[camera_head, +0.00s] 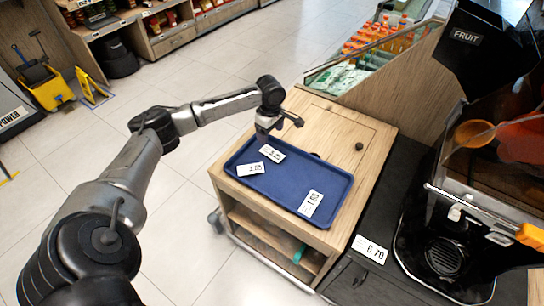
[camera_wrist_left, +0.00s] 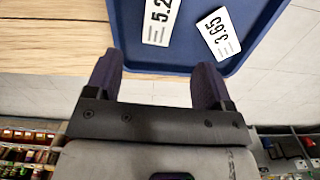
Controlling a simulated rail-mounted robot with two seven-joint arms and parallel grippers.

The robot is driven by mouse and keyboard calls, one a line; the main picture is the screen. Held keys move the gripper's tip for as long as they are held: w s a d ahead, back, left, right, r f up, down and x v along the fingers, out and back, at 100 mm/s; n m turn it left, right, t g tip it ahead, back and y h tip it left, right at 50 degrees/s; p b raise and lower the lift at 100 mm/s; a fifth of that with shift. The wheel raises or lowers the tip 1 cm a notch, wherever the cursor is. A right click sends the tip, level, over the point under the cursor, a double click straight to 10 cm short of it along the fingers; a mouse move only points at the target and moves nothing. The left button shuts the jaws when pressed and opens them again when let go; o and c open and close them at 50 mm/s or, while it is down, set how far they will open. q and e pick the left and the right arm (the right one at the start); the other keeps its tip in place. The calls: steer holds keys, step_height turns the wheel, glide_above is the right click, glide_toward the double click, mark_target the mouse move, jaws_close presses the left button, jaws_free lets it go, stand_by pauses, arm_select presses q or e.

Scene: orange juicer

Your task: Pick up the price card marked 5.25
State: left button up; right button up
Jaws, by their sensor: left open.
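The price card marked 5.25 (camera_head: 271,153) lies on the blue tray (camera_head: 285,190) near its far edge. In the left wrist view the card (camera_wrist_left: 160,20) shows "5.2", and the rest is cut off by the frame's top edge. My left gripper (camera_head: 262,136) is just above the tray's far rim, beside this card. In the left wrist view its two fingers (camera_wrist_left: 157,78) are apart with nothing between them, and the card lies beyond them. My right gripper is not in view.
A card marked 3.65 (camera_wrist_left: 217,33) lies close beside the 5.25 card, also on the tray (camera_head: 250,168). Another card (camera_head: 311,203) lies at the tray's right. A further card (camera_head: 370,249) is on the dark counter. The juicer (camera_head: 480,160) stands at the right.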

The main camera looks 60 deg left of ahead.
arm_select(q)
steer(key=b, duration=0.1)
glide_above(270, 152)
step_height(270, 152, down, 5)
steer(key=shift+d+f, duration=0.1)
steer(key=shift+d, duration=0.05)
steer(key=f+b, duration=0.3)
steer(key=f, duration=0.1)
steer(key=shift+a+f, duration=0.1)
steer(key=shift+a, duration=0.1)
steer(key=shift+f+b, duration=0.35)
steer(key=shift+f, duration=0.1)
steer(key=c, duration=1)
steer(key=shift+r, duration=0.15)
